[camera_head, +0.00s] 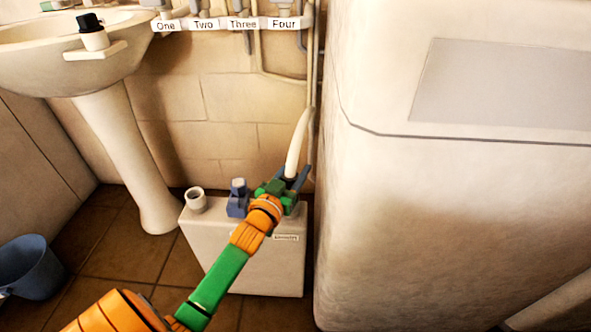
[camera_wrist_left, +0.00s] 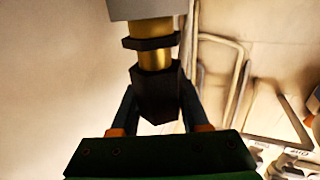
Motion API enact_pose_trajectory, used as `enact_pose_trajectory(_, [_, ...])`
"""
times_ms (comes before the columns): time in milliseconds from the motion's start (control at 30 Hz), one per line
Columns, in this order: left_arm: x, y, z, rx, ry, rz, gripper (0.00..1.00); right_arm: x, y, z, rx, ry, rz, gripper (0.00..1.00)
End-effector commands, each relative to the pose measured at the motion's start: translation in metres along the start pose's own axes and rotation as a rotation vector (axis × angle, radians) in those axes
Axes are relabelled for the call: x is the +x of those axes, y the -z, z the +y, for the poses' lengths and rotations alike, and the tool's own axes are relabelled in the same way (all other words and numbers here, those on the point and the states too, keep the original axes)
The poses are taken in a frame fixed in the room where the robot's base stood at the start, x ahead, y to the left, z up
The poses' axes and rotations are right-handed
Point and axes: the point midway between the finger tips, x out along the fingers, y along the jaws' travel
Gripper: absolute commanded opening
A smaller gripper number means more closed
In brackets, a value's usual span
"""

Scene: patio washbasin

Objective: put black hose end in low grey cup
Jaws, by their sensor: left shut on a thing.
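The black hose end (camera_wrist_left: 155,92) shows in the left wrist view as a dark hexagonal fitting with a brass collar above it. My left gripper (camera_wrist_left: 160,108) is shut on it, one finger on each side. In the head view my left gripper (camera_head: 292,178) is above the right end of the white box, at the lower end of the pale hose (camera_head: 298,142); the black end is mostly hidden there. A low, pale grey cup (camera_head: 196,203) stands upright on the box's left end, left of the gripper. My right gripper is not in view.
A blue-grey fitting (camera_head: 238,200) stands on the white box (camera_head: 215,235) between cup and gripper. A large pale cabinet (camera_head: 430,200) is close on the right. The washbasin (camera_head: 60,60) has a holder with a black-topped piece (camera_head: 93,40). A blue bucket (camera_head: 30,270) stands lower left.

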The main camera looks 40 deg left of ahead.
Motion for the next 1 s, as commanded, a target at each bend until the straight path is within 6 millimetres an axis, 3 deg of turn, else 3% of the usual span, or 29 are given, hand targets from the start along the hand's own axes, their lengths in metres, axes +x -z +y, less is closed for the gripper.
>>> enact_pose_trajectory(567, [0.0, -0.011, 0.0, 0.0, 0.0, 0.001, 0.0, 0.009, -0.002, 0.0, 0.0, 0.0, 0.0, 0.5])
enact_pose_trajectory(600, [0.0, -0.011, 0.0, 0.0, 0.0, 0.002, 0.51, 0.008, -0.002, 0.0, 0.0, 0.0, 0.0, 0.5])
enact_pose_trajectory(633, [0.0, -0.011, 0.0, 0.0, 0.0, 0.001, 0.58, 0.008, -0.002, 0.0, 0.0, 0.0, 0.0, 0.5])
enact_pose_trajectory(1000, [-0.007, -0.01, 0.0, -0.001, -0.001, -0.003, 0.58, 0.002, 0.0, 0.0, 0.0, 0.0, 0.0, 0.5])
